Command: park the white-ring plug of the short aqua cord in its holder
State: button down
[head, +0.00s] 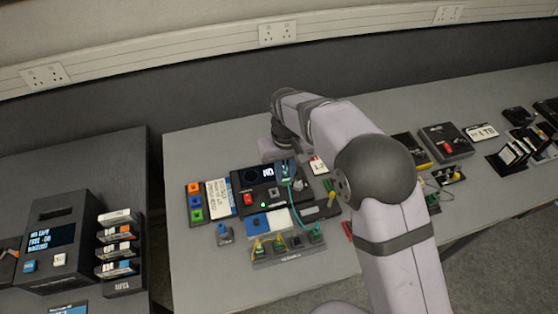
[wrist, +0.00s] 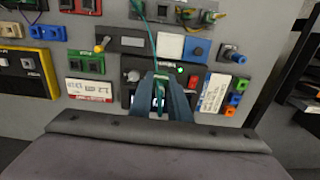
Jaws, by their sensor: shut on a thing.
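My gripper (head: 286,174) is shut on an aqua plug, above a dark device with a lit display. The wrist view shows the gripper (wrist: 163,80) with the plug (wrist: 159,98) between its fingers. I cannot make out a white ring on it. The aqua cord (head: 299,203) runs from the gripper to a dark holder strip (head: 291,259) at the table's front, ending near its right end. The cord (wrist: 148,38) also runs up to the top edge in the wrist view.
The dark device (head: 257,177) has a red button and a green light. Blue and white blocks (head: 268,222) lie between it and the holder strip. A blue knob (head: 224,233) stands to the left. My arm covers the table right of the strip.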

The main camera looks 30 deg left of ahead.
jog(key=s+d+f, duration=0.7)
jog(key=d+f, duration=0.1)
jog(key=f, duration=0.1)
jog(key=shift+s+d+f, duration=0.25)
jog(key=shift+s+d, duration=0.05)
jog(key=shift+d, duration=0.1)
jog(key=shift+f, duration=0.1)
jog(key=shift+f+b, duration=2.2)
jog(key=shift+f, duration=0.65)
jog(key=shift+f, duration=0.8)
dwell(1.4)
jog(key=c, duration=1.6)
grip_release()
